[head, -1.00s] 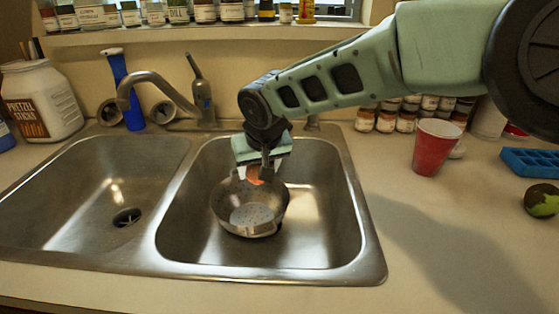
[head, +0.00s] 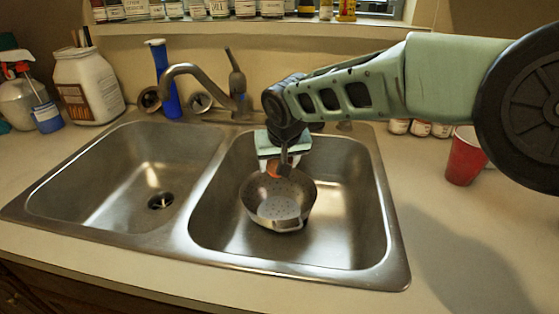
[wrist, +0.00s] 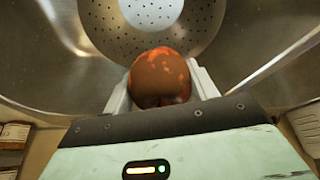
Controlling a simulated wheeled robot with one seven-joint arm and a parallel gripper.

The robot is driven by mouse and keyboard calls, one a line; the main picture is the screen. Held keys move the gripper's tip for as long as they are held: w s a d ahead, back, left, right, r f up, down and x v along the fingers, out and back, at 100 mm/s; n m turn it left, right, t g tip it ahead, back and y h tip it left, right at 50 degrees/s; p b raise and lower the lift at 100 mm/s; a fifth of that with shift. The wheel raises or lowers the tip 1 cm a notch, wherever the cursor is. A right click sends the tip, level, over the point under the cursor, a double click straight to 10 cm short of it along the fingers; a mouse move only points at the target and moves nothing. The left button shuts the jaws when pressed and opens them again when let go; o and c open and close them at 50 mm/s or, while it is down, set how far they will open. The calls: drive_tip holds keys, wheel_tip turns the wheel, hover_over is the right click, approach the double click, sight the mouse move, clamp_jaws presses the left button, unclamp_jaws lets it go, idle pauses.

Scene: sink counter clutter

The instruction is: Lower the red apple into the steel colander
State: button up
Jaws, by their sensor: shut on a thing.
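The red apple (wrist: 161,76) is held between the two pale fingers of my gripper (wrist: 160,90) in the wrist view. In the head view my gripper (head: 280,166) points down at the back rim of the steel colander (head: 278,205), and a small orange-red part of the apple (head: 273,170) shows there. The colander stands in the right sink basin, and its perforated floor (wrist: 138,12) shows beyond the apple in the wrist view. The colander looks empty. I cannot tell how far the apple is above its floor.
The right basin (head: 345,215) has free room around the colander. The left basin (head: 110,180) is empty. A faucet (head: 195,75) stands behind the sink.

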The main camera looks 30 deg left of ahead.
idle(0.4)
drive_tip(key=shift+f+b, duration=2.15)
drive_tip(key=shift+f, duration=1.75)
drive_tip(key=shift+f+b, duration=1.55)
drive_tip(key=shift+f, duration=1.2)
drive_tip(key=o, duration=1.1)
drive_tip(key=shift+o, duration=0.2)
